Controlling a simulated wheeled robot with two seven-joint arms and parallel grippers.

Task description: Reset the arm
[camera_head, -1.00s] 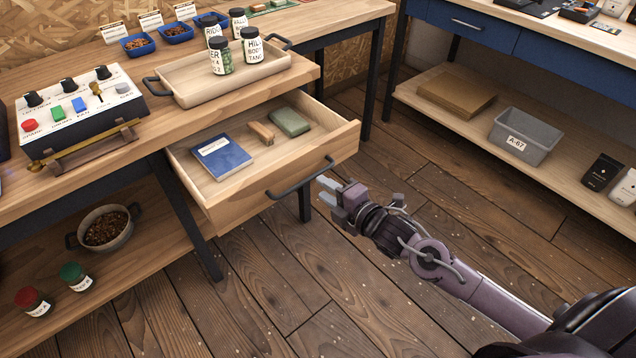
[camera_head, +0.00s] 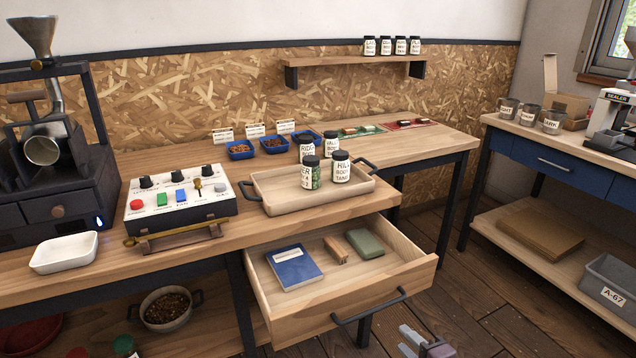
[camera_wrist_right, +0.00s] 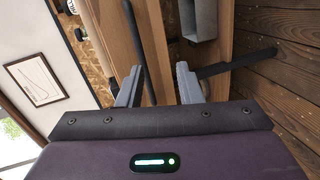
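My right gripper (camera_head: 408,341) shows at the bottom edge of the head view, in front of the open drawer (camera_head: 420,272) and apart from its dark handle (camera_head: 368,306). In the right wrist view the two grey fingers of this gripper (camera_wrist_right: 158,78) stand apart with nothing held between them. Most of my right arm is below the head view. My left arm and gripper are not in view.
The drawer holds a blue book (camera_head: 294,266), a wooden piece (camera_head: 336,249) and a green block (camera_head: 366,243). A tray (camera_head: 275,198) with jars stands above it. A control box (camera_head: 178,196) sits left. A grey bin (camera_head: 611,282) is on the right shelf. Floor between the tables is clear.

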